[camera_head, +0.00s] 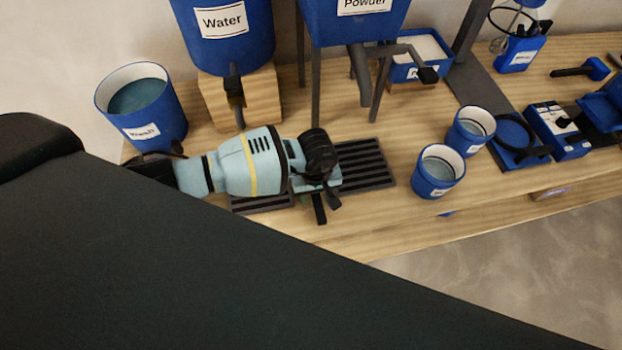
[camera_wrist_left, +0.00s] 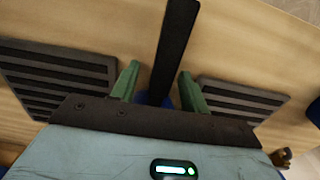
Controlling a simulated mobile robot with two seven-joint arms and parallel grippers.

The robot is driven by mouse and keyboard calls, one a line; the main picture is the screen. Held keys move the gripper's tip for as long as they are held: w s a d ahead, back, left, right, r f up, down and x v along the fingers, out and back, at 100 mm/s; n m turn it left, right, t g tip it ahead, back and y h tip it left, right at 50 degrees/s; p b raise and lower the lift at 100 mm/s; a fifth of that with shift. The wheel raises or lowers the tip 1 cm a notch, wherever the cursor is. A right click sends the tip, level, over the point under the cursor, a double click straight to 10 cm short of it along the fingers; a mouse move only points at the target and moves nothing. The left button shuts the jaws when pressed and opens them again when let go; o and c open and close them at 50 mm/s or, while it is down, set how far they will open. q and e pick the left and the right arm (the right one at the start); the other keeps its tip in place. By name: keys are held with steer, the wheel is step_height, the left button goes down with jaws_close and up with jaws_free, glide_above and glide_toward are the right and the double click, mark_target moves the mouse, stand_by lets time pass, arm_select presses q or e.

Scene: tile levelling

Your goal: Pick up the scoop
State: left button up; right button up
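A black bar, seemingly the scoop's handle (camera_wrist_left: 176,35), runs between the two green fingers of my left gripper (camera_wrist_left: 158,84) in the left wrist view. A bit of blue (camera_wrist_left: 166,102) shows at its near end, mostly hidden by the gripper body. The fingers are apart with a narrow gap on each side of the bar. In the head view my left gripper (camera_head: 318,190) is low over the table between two dark ridged mats, and the black handle (camera_head: 320,210) sticks out below it toward the front edge. The scoop's bowl is hidden. My right gripper is not in view.
Ridged mats (camera_head: 365,167) lie either side of the gripper. Blue cups (camera_head: 438,172) stand to the right, a blue bucket (camera_head: 143,107) to the left. Water (camera_head: 222,30) and powder (camera_head: 350,25) containers stand behind. The wooden table's front edge (camera_head: 430,222) is close.

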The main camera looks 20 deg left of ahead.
arm_select(q)
steer(key=c, duration=0.9)
jaws_close()
steer(key=shift+r, duration=0.15)
steer(key=shift+r, duration=0.55)
step_height(320, 180, up, 2)
steer(key=shift+w+r, duration=0.1)
steer(key=shift+r, duration=0.05)
steer(key=s+d+r, duration=0.1)
steer(key=s+d, duration=0.9)
steer(key=s, duration=0.2)
steer(key=shift+d+r+b, duration=0.2)
steer(key=shift+d+b, duration=0.15)
steer(key=shift+d, duration=0.05)
